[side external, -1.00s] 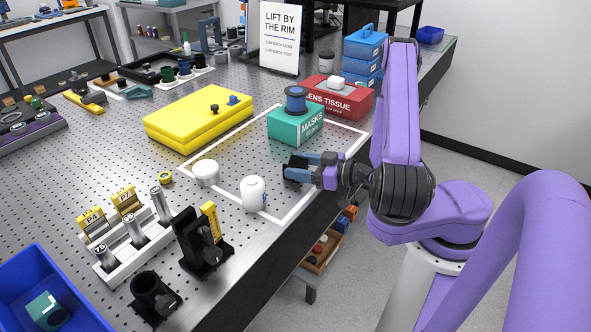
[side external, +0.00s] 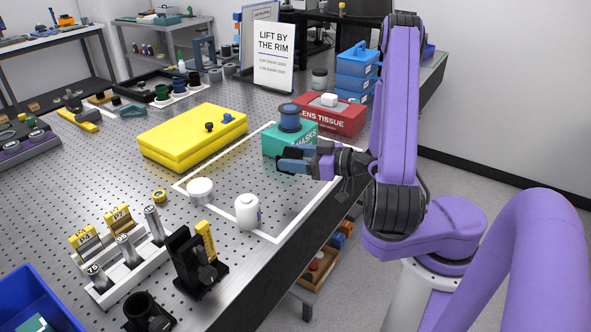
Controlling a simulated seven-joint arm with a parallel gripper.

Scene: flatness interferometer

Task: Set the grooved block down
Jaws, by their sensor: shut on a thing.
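My gripper (side external: 284,159), with blue-grey fingers, is shut and points left, in front of the teal masks box (side external: 274,143). Between its fingertips only a dark sliver shows, which fits the grooved block; its groove and shape cannot be made out. The fingers appear above the table, but their exact height is unclear. A white outline (side external: 277,240) is marked on the perforated table below and around this area.
A white bottle (side external: 247,212) and a white round jar (side external: 200,191) stand within or at the outline. A blue spool (side external: 290,118) sits on the masks box. A yellow case (side external: 190,140) is left, a red tissue box (side external: 335,118) behind. The outline's right part looks clear.

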